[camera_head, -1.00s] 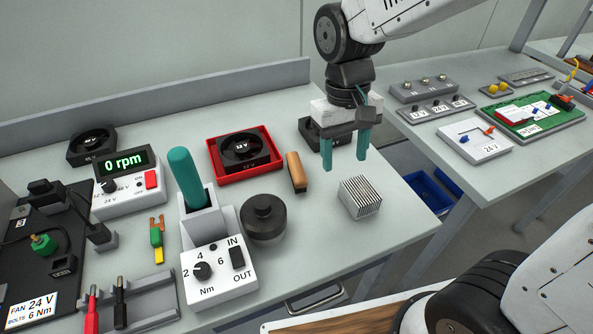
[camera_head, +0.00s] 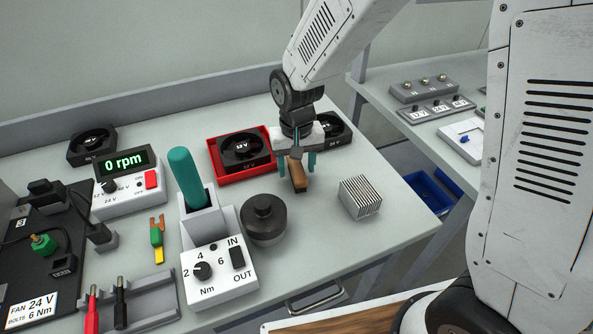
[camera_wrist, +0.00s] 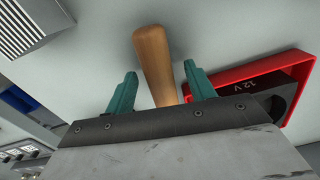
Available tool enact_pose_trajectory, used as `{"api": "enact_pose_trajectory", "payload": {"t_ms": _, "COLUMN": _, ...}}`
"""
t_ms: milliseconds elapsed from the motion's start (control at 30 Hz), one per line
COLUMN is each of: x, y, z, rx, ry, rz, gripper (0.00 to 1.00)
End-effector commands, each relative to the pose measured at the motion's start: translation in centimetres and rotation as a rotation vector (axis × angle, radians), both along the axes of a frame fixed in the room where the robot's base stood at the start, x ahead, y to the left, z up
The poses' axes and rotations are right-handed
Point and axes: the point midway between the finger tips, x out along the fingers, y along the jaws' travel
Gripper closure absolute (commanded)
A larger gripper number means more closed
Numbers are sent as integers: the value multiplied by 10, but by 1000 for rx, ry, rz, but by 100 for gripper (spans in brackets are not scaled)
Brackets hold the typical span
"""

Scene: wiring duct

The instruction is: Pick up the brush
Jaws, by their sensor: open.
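The brush shows as a brown wooden handle (camera_head: 298,176) on the grey table, between the red tray and the finned metal block. In the wrist view the handle (camera_wrist: 155,60) runs between the two teal fingers; its lower end is hidden behind my gripper's body. My gripper (camera_head: 297,166) is over the brush with its fingers pointing down. In the wrist view my gripper (camera_wrist: 158,84) is open, with a finger on each side of the handle and a gap to each.
A red tray (camera_head: 268,168) with a 12 V fan (camera_head: 243,150) is close on the left. Another fan (camera_head: 337,133) stands behind. A finned heat sink (camera_head: 360,197) is to the right, and a dark round knob-topped object (camera_head: 263,220) is in front.

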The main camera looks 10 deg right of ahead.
Motion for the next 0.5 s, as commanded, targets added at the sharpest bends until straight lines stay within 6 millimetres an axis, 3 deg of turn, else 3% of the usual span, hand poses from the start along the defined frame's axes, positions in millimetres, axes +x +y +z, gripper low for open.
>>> {"api": "enact_pose_trajectory", "payload": {"t_ms": 333, "x": 0, "y": 0, "z": -8, "rx": 0, "ry": -1, "rz": 0, "gripper": 48}}
{"api": "enact_pose_trajectory", "payload": {"t_ms": 500, "x": 0, "y": 0, "z": -8, "rx": 0, "ry": 0, "rz": 0, "gripper": 95}}
